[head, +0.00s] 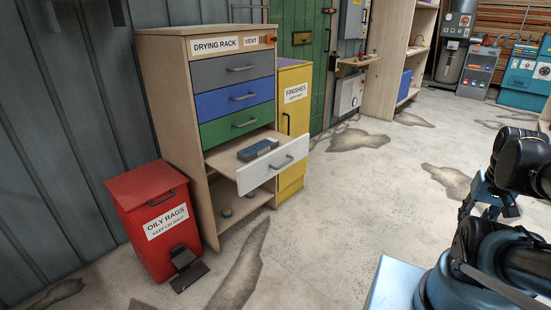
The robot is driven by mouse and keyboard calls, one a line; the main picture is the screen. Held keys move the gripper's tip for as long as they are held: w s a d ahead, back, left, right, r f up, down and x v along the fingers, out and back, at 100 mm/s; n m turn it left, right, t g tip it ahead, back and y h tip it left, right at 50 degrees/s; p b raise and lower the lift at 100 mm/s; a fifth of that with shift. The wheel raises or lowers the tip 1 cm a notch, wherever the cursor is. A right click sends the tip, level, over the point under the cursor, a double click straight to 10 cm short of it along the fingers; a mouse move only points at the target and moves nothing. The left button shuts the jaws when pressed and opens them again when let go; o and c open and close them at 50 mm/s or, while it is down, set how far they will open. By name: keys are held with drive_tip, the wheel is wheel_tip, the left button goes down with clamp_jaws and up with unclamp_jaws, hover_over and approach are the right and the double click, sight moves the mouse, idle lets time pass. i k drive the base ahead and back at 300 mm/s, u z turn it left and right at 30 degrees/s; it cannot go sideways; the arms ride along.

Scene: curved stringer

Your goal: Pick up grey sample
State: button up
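A dark blue-grey block (258,149) lies in the pulled-out white-fronted drawer (272,174) of the drying rack (163,100). It is the only greyish loose piece I can make out, and I cannot tell for sure that it is the grey sample. My arm shows folded at the right edge, well apart from the rack. Jointed black and light blue parts that may be my gripper (480,197) show there, partly overlapped by arm links. Its fingertips cannot be made out, and no held object is seen.
Grey, blue and green drawers above are shut. Small round items (227,212) lie on the open shelf below. A red oily rags bin (154,219) stands left of the rack, a yellow finishes cabinet (293,126) right of it. The floor between me and the rack is clear.

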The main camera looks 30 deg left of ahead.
sight(253, 152)
drive_tip(key=z, duration=0.65)
drive_tip(key=k, duration=0.7)
drive_tip(key=u, duration=2)
drive_tip(key=i, duration=1)
